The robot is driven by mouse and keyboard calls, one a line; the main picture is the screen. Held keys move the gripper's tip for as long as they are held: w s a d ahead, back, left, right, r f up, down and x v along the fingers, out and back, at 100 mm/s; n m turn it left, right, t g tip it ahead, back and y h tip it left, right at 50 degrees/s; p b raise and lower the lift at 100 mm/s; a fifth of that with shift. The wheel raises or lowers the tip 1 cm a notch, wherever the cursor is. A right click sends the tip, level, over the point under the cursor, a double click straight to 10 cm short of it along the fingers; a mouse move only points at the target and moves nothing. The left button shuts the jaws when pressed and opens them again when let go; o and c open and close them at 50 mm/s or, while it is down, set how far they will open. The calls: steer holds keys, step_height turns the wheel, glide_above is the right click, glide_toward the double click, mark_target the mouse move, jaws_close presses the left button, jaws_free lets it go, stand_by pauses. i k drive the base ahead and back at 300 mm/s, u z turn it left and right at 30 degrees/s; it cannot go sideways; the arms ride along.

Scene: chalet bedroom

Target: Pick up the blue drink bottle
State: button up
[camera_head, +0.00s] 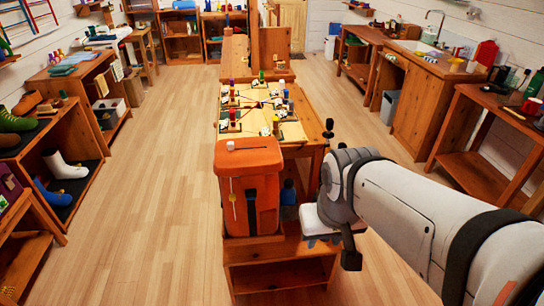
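A small dark blue object (289,192), which looks like the blue drink bottle, stands upright close to the right side of an orange backpack (265,205). Both are on a low wooden bench (280,255) in the middle of the room. My white arm reaches in from the right. Its end, my gripper (322,222), is just right of the blue object, with a visible gap or overlap that I cannot judge in depth. The fingers are mostly hidden by the wrist, so I cannot tell whether they are open or shut.
Behind the backpack, a long wooden table (290,132) holds several small items. Shelves with boots (65,165) line the left wall. A counter with a sink (425,60) and a side table (485,130) stand at right. The wooden floor at left is clear.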

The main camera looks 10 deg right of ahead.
mark_target(288, 192)
steer(key=z, duration=2.15)
steer(key=k, duration=1.05)
steer(key=u, duration=1.5)
steer(key=i, duration=1)
steer(key=u, duration=0.05)
